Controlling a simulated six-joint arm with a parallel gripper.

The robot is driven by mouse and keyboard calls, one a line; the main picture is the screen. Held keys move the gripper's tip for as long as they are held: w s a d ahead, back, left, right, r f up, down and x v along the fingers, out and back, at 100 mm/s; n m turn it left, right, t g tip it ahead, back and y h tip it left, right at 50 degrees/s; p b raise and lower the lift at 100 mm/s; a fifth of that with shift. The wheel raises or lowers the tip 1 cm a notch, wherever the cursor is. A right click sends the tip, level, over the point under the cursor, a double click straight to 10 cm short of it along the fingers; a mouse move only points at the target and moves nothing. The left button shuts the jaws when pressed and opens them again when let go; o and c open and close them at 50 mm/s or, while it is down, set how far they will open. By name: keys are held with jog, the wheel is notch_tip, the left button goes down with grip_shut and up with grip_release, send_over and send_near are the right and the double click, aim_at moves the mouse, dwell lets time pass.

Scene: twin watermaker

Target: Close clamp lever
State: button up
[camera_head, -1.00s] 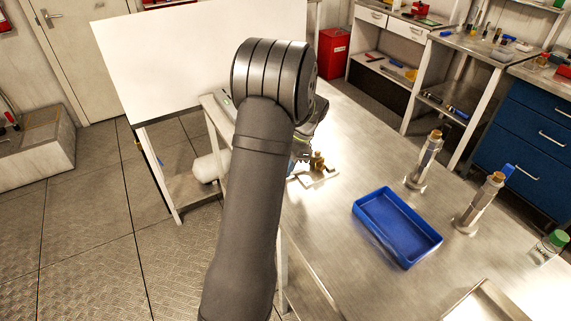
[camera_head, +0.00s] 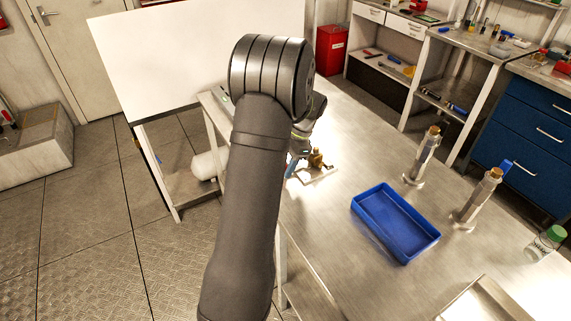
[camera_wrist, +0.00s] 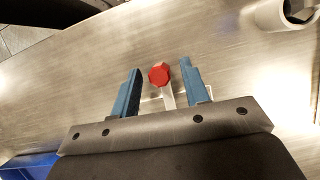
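The clamp lever appears in the wrist view as a red faceted knob (camera_wrist: 159,75) on a pale arm (camera_wrist: 168,98). My gripper (camera_wrist: 160,68) has its two blue fingers apart, one on each side of the knob, with visible gaps. I cannot tell how far below the fingertips the knob lies. In the head view, a brass fitting (camera_head: 317,160) stands on a small pale plate (camera_head: 319,175) at the bench's left edge. My gripper (camera_head: 294,166) is just left of it, partly hidden by my arm. The red knob is not visible there.
A blue tray (camera_head: 395,225) sits on the metal bench, right of the fitting. Two metal cylinders with brass tops (camera_head: 423,155) (camera_head: 477,200) stand beyond it. A green-capped jar (camera_head: 545,243) is at the far right. The bench between fitting and tray is clear.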

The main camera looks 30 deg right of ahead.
aim_at(303, 166)
jog(key=v, duration=1.7)
jog(key=shift+r, duration=0.25)
jog(key=x, duration=1.7)
jog(key=shift+f, duration=0.25)
jog(key=v, duration=1.7)
jog(key=x, duration=1.6)
jog(key=shift+a+f, duration=0.1)
jog(key=shift+f, duration=0.1)
jog(key=shift+w+a+f, duration=0.1)
jog(key=shift+f, duration=0.2)
jog(key=shift+w+m+t, duration=0.4)
jog(key=shift+w+m, duration=0.05)
jog(key=shift+m, duration=0.45)
